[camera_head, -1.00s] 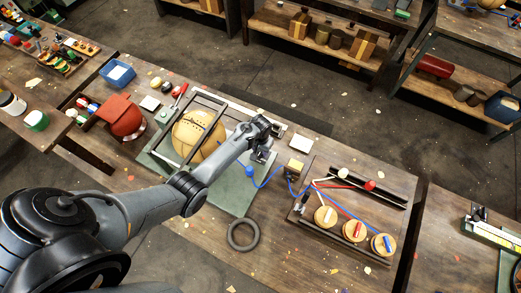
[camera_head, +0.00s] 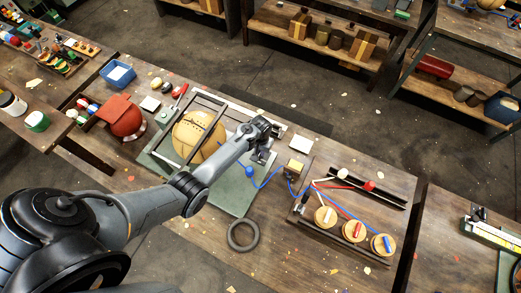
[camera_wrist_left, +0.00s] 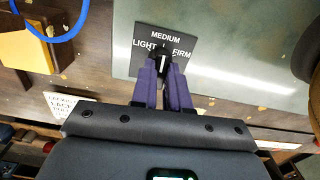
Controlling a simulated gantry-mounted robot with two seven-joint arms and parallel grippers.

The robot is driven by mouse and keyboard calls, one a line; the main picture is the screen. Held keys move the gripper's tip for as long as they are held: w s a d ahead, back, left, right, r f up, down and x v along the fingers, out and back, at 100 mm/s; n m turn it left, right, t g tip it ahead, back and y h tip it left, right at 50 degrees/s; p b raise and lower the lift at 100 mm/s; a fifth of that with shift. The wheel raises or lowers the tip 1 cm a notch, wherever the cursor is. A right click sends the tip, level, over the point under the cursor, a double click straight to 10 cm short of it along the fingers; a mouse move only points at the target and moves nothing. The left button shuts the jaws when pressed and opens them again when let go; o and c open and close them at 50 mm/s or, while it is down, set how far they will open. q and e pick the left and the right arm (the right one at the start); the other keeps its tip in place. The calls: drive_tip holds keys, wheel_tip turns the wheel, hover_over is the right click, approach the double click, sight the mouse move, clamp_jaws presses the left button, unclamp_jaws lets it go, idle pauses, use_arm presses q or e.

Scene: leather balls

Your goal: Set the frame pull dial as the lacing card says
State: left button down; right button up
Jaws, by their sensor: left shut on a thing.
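The frame pull dial (camera_wrist_left: 166,42) shows in the left wrist view as a dark plate marked LIGHT, MEDIUM and FIRM. Its black knob has a white mark pointing roughly up the picture, towards MEDIUM. My left gripper (camera_wrist_left: 163,70) is shut on the knob, its purple fingers on either side. In the head view the left gripper (camera_head: 262,156) is at the right end of the green board and hides the dial. The white lacing card (camera_wrist_left: 70,107) is partly covered by my gripper body, and its small print is not fully readable. My right gripper is not in view.
A tan laced ball (camera_head: 190,138) sits in the metal frame (camera_head: 205,98) on the board. A yellow block (camera_head: 296,167) with a blue cord stands to the right, near a rack of coloured cords (camera_head: 345,228). A black ring (camera_head: 243,235) lies in front.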

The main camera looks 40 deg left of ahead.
use_arm(q)
drive_tip(key=n+p, duration=0.1)
drive_tip(key=n, duration=0.2)
drive_tip(key=shift+r, duration=0.1)
drive_tip(key=n+p, duration=0.1)
drive_tip(key=n, duration=0.1)
drive_tip(key=shift+n, duration=0.3)
drive_tip(key=n, duration=0.3)
drive_tip(key=shift+n, duration=1.3)
drive_tip(key=c, duration=1.1)
unclamp_jaws()
